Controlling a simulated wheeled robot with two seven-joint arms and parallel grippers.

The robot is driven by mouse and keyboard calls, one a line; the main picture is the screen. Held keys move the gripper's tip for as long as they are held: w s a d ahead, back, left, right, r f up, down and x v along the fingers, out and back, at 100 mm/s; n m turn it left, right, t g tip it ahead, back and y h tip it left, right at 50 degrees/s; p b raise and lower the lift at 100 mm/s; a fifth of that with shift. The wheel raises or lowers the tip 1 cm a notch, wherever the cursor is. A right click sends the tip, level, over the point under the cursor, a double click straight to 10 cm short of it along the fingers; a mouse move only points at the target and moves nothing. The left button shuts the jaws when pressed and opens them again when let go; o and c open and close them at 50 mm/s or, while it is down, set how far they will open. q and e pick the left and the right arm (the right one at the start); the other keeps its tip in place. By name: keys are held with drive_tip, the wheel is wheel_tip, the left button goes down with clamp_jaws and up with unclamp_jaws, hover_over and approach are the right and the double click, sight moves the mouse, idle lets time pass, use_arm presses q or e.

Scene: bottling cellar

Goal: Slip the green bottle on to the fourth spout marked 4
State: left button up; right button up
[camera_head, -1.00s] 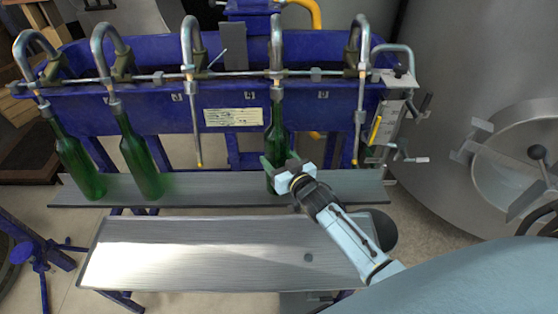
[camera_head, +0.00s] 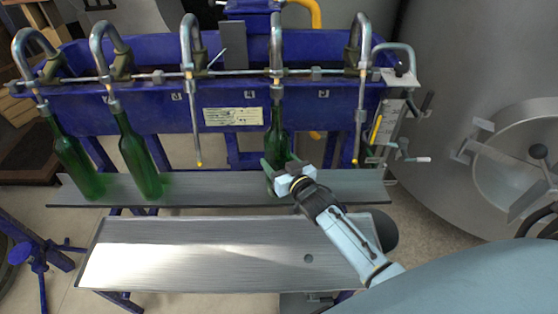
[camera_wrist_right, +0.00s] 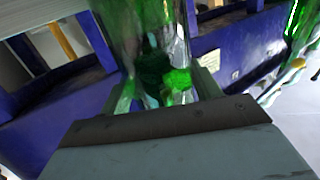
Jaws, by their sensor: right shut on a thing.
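The green bottle (camera_head: 277,138) stands upright under the fourth spout (camera_head: 277,50) from the left. Its mouth is at the spout's lower end, and the spout's tube appears to run into the neck. My right gripper (camera_head: 280,166) is shut around the lower body of this bottle, which also fills the gap between the fingers in the right wrist view (camera_wrist_right: 160,60). The gripper hides part of the bottle's base, so I cannot tell whether it touches the shelf. My left gripper is not in view.
Two other green bottles (camera_head: 75,155) (camera_head: 138,155) are on the first two spouts, on the grey shelf (camera_head: 215,190). The third spout (camera_head: 190,60) and fifth spout (camera_head: 361,60) are empty. A bare metal tray (camera_head: 200,255) is in front. A steel tank (camera_head: 470,60) stands at right.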

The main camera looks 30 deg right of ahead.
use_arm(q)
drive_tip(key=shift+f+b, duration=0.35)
use_arm(e)
drive_tip(key=shift+f, duration=0.4)
drive_tip(key=o, duration=1.4)
drive_tip(key=shift+c, duration=0.2)
drive_tip(key=shift+s+f, duration=0.1)
drive_tip(key=shift+f, duration=0.1)
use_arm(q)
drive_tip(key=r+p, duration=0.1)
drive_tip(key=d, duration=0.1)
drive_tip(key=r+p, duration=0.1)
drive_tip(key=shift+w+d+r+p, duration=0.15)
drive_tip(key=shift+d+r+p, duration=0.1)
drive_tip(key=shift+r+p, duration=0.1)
use_arm(e)
drive_tip(key=s+r, duration=0.2)
drive_tip(key=s, duration=1.1)
drive_tip(key=shift+d, duration=0.25)
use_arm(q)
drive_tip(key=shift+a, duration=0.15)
use_arm(e)
drive_tip(key=shift+s, duration=0.1)
